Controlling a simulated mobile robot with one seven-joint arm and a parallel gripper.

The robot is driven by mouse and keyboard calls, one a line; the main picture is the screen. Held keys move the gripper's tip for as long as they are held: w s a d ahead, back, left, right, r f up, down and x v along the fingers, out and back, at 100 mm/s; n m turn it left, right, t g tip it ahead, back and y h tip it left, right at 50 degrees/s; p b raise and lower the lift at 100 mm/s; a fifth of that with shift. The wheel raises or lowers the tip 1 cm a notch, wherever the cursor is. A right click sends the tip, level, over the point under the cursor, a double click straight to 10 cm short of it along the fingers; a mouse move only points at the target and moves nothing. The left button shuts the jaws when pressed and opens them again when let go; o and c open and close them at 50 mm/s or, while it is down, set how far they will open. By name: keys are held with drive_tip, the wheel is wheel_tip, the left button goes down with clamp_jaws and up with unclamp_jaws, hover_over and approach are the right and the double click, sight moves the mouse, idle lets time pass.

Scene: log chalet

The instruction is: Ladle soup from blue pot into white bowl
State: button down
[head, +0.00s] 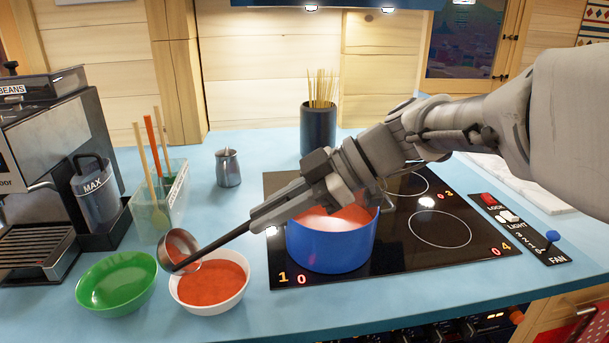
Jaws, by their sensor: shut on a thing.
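The blue pot (332,246) stands on the front left of the black stovetop, with orange-red soup (340,221) inside. My gripper (262,219) is shut on the black handle of the ladle (177,250), above and left of the pot. The ladle's metal head is tilted over the left rim of the white bowl (213,309). Orange-red soup fills much of the bowl, and some soup colour shows inside the ladle head. My arm hides the back and part of the rim of the pot.
A green bowl (117,286) stands left of the white bowl. A clear utensil holder (160,205), a metal jug (228,168) and a coffee machine (45,150) are behind and left. A black cup of sticks (318,130) stands behind the stovetop (440,262).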

drive_tip(key=shift+d+r+h+b, duration=0.4)
drive_tip(key=shift+d+r+b, duration=0.15)
drive_tip(key=shift+d, duration=0.3)
drive_tip(key=shift+r+h+p, duration=0.35)
drive_tip(key=shift+h+p, duration=0.15)
drive_tip(key=shift+p, duration=0.05)
drive_tip(key=shift+f, duration=0.15)
idle(0.4)
